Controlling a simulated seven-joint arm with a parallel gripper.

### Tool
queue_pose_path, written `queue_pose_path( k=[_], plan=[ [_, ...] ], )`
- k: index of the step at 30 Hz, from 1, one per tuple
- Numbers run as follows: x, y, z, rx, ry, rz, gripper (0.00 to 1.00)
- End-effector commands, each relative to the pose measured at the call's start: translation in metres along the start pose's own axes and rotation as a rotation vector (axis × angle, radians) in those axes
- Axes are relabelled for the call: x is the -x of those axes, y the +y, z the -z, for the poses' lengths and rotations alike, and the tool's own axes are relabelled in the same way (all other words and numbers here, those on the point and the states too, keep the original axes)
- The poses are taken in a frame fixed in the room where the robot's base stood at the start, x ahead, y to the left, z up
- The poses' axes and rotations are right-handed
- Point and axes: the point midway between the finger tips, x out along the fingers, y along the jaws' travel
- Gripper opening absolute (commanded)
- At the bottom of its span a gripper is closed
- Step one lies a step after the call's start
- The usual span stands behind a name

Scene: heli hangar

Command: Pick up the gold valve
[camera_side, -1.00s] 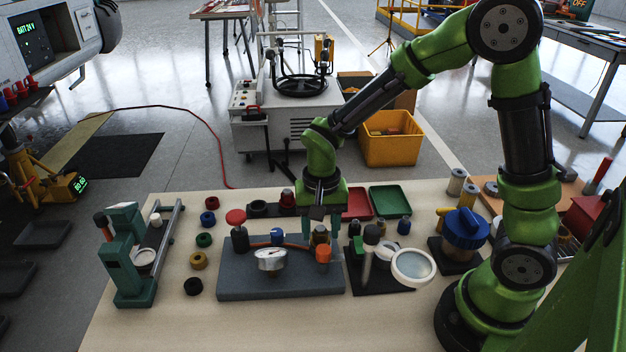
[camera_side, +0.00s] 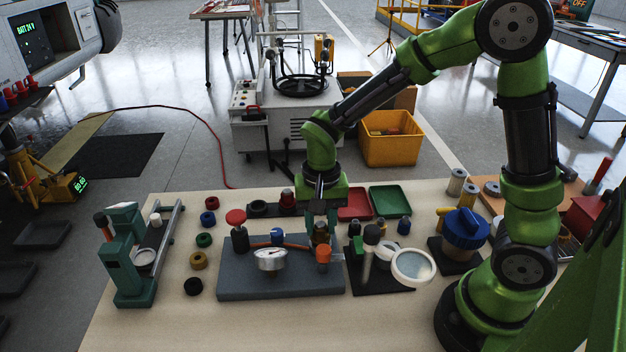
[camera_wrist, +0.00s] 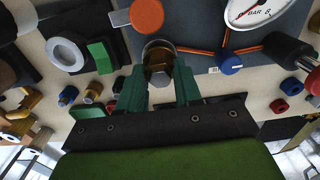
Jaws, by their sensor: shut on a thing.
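The gold valve (camera_wrist: 158,60) is a short brownish-gold piece with a grey top, seen between my fingertips in the wrist view. In the side view it (camera_side: 320,234) stands at the back right of the grey block (camera_side: 285,284), partly hidden by the fingers. My gripper (camera_side: 321,222) points down from above and is shut on the valve. In the wrist view the green fingers of my gripper (camera_wrist: 159,78) hold it from both sides. The valve appears still at the block; I cannot tell whether it is clear of it.
Close by on the block are an orange knob (camera_side: 323,253), a blue knob (camera_side: 278,236), a pressure gauge (camera_side: 270,259) and a red knob (camera_side: 236,217). A black stand with a white-rimmed lens (camera_side: 413,267) is to the right. Red and green trays (camera_side: 390,201) lie behind.

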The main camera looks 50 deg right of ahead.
Motion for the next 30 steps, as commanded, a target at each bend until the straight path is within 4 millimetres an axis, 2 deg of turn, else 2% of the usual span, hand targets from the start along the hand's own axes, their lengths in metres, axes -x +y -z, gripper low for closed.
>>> queue_pose_path(
  k=[21, 30],
  plan=[
    [0.044, 0.0, 0.0, 0.001, 0.001, 0.001, 0.03],
    [0.049, 0.0, 0.0, 0.0, 0.0, 0.0, 0.03]
  ],
)
